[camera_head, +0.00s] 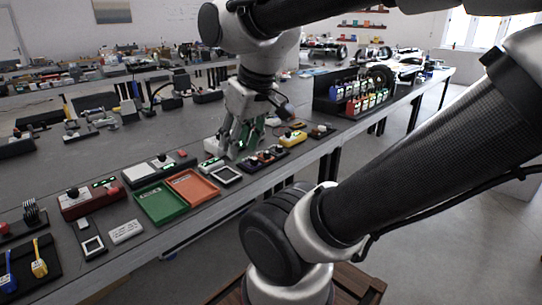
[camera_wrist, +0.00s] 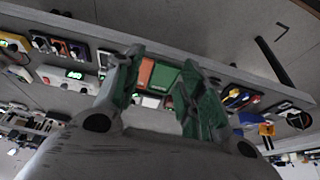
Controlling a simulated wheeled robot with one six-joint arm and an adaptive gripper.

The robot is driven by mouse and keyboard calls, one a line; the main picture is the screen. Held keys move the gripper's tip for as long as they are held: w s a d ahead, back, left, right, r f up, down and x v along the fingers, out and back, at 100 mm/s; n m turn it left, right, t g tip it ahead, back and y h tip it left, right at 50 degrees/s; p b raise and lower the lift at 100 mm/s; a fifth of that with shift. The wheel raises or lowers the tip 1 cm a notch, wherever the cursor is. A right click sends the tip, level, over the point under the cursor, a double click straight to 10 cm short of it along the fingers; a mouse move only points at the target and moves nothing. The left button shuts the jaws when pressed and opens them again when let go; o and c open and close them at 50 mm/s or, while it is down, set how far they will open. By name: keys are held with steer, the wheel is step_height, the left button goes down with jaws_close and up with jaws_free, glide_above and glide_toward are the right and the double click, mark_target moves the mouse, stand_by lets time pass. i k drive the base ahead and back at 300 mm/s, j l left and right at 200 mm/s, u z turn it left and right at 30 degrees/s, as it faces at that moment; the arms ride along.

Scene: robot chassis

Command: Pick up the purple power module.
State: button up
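My gripper (camera_head: 240,150) hangs low over the near part of the workbench, among small modules. In the wrist view its two green-padded fingers (camera_wrist: 163,60) are spread apart with nothing between them. The row also shows at the left of the wrist view (camera_wrist: 60,47), outside the fingers.
An orange tray (camera_head: 193,187) and a green tray (camera_head: 161,204) lie left of the gripper. A white-framed square (camera_head: 226,175) lies near the bench edge. A dark rack of coloured modules (camera_head: 365,100) stands farther right. Bare bench (camera_head: 150,140) lies behind the trays.

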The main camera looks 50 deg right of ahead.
mark_target(252, 163)
steer(key=i+l, duration=0.1)
steer(key=l, duration=0.3)
steer(key=i+l, duration=0.1)
steer(key=l, duration=0.3)
steer(key=i+l, duration=0.1)
steer(key=l, duration=0.3)
steer(key=z, duration=0.05)
